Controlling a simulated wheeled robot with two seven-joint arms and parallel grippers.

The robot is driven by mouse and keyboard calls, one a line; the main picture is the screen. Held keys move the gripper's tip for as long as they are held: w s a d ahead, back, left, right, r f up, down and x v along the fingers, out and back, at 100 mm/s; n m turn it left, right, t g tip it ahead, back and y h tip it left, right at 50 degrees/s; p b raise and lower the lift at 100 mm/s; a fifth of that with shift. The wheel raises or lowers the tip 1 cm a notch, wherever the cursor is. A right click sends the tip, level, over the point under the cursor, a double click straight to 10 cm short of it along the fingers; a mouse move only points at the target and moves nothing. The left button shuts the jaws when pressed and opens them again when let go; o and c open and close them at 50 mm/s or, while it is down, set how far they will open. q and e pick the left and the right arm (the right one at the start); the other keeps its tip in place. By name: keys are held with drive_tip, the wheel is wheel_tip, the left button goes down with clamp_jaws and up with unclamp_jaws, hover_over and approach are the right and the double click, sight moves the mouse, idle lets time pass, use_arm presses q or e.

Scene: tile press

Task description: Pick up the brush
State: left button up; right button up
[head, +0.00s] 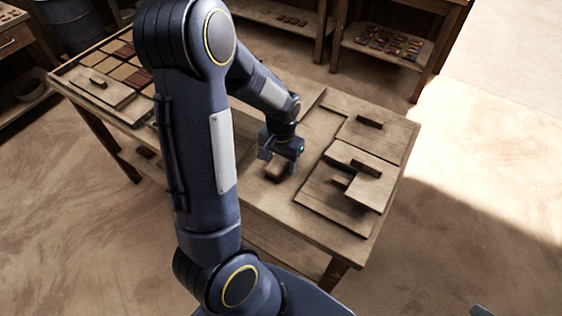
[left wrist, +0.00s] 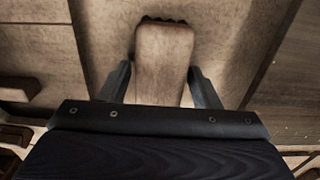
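The brush (left wrist: 163,62), a pale wooden block with dark bristles at its far end, lies on the wooden table (head: 262,205). In the head view the brush (head: 277,173) shows just under my left gripper (head: 280,160), partly hidden by it. In the left wrist view my left gripper (left wrist: 161,82) is open, with one finger on each side of the brush. A narrow gap shows at the left finger; whether the right finger touches cannot be told.
Wooden boards with dark handles (head: 370,122) lie right of the gripper. A block on a board (head: 370,185) stands near the table's right edge. A tray of red and tan tiles (head: 112,62) is at the far left. Shelves stand behind.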

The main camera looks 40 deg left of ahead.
use_arm(q)
drive_tip(key=c, duration=0.8)
drive_tip(key=shift+r, duration=0.1)
drive_tip(key=shift+r, duration=0.25)
wheel_tip(320, 180, up, 2)
drive_tip(key=shift+w+r, duration=0.1)
drive_tip(key=shift+r, duration=0.05)
drive_tip(key=s+d+r, duration=1)
